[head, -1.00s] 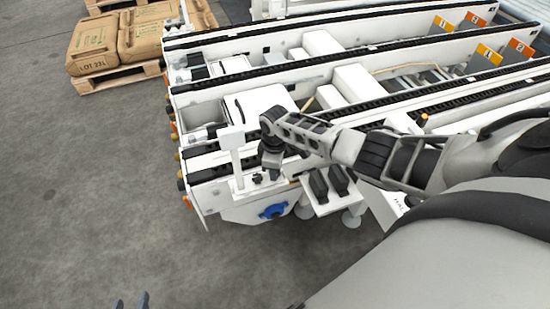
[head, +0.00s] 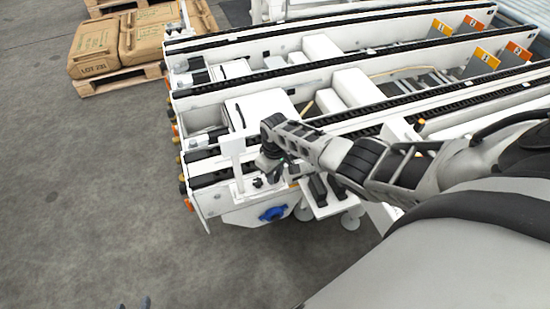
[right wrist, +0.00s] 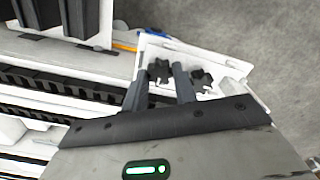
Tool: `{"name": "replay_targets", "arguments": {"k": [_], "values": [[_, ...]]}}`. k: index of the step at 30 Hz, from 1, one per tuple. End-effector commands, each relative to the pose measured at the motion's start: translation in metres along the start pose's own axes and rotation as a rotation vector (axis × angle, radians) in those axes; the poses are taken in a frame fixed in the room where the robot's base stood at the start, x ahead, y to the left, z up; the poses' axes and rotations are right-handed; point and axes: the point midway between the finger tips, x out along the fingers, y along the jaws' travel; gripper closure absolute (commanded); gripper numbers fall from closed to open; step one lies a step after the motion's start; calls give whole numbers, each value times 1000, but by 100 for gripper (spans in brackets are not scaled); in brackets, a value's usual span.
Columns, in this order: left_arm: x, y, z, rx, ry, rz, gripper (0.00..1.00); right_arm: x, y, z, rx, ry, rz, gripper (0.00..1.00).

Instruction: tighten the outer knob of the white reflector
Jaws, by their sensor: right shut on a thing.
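The white reflector (head: 231,146) is a white plate on a post at the near left corner of the conveyor. Two black star knobs sit on its white bracket. My right gripper (head: 268,172) reaches down over the bracket. In the right wrist view, its fingers (right wrist: 160,82) are shut around one knob (right wrist: 160,70). The other knob (right wrist: 201,79) is free beside the right finger; in the head view it shows nearer the post (head: 257,183). The gripped knob is mostly hidden in the head view. Only the tips of my left gripper (head: 135,304) show, apart and empty, over the floor.
A blue round part (head: 272,213) is on the conveyor's near side below the bracket. Two dark blocks (head: 318,187) stand right of the gripper. Long rails (head: 330,60) run to the back right. A pallet with brown sacks (head: 95,47) is far left. Grey floor is clear at left.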

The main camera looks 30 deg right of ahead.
Motion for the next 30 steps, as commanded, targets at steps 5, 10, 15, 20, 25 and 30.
{"name": "replay_targets", "arguments": {"k": [5, 10, 15, 20, 25, 30], "values": [[0, 0, 0, 1, 0, 0, 64, -1, 0, -2, 3, 6, 1, 95], [0, 0, 0, 0, 0, 0, 64, -1, 0, -2, 2, 6, 1, 95], [0, 0, 0, 0, 0, 0, 64, -1, 0, -2, 2, 5, 1, 50], [0, 0, 0, -1, 0, 0, 64, -1, 0, -1, 1, 3, 1, 50], [-3, 1, -6, -4, 2, -1, 64, -11, 1, -1, 1, 3, 1, 50], [-10, 0, -13, -6, -2, -6, 64, -44, 1, -1, -1, 5, 1, 50]]}}
